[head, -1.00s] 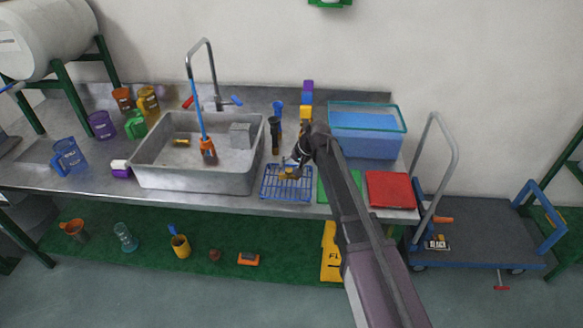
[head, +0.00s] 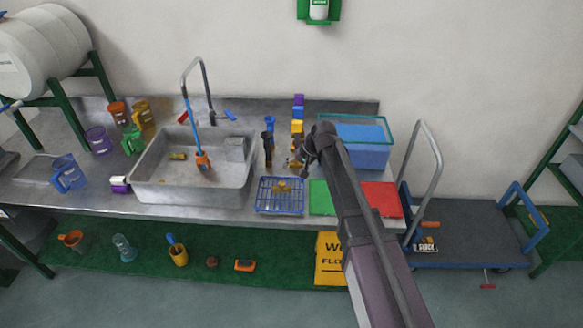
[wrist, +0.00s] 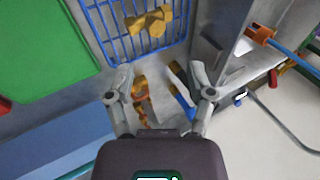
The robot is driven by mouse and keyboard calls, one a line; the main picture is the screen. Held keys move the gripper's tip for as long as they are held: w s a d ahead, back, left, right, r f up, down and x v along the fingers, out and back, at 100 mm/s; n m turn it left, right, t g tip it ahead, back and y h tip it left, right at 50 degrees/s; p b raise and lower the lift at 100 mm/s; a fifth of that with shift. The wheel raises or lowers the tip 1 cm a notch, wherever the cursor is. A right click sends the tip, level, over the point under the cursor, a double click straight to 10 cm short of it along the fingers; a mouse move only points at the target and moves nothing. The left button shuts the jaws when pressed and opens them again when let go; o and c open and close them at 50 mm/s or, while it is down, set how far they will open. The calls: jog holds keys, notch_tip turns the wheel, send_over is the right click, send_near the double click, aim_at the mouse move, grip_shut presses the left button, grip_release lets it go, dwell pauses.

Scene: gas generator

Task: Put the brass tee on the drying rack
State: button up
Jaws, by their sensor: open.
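The brass tee (head: 284,187) lies on the blue wire drying rack (head: 259,208), near its back right part. In the wrist view the tee (wrist: 150,20) rests on the wires of the rack (wrist: 97,30), near the top of the picture. My gripper (head: 297,164) is behind the rack and apart from the tee. In the wrist view my gripper (wrist: 160,72) is open, with no tee between its fingers. The arm partly hides the gripper in the head view.
The steel sink (head: 190,197) is left of the rack and holds another brass-coloured piece (head: 177,156). A green board (head: 321,198) and a red board (head: 384,198) lie to the right. Dark upright items (head: 268,150) and a blue-water tank (head: 362,155) stand behind.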

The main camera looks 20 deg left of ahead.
jog(key=shift+p+v, duration=1.2)
jog(key=shift+v, duration=0.55)
jog(key=s+d+h, duration=0.2)
jog(key=s+d, duration=0.3)
jog(key=d, duration=0.7)
jog(key=s+d+f+m+h, duration=0.1)
jog(key=s+d, duration=0.5)
jog(key=d, duration=0.7)
jog(key=s+d+f+m+h, duration=0.1)
jog(key=s+d, duration=0.5)
jog(key=d, duration=0.6)
jog(key=shift+s+d+h, duration=0.2)
jog(key=shift+h, duration=0.7)
jog(key=shift+f, duration=0.15)
jog(key=shift+c, duration=0.8)
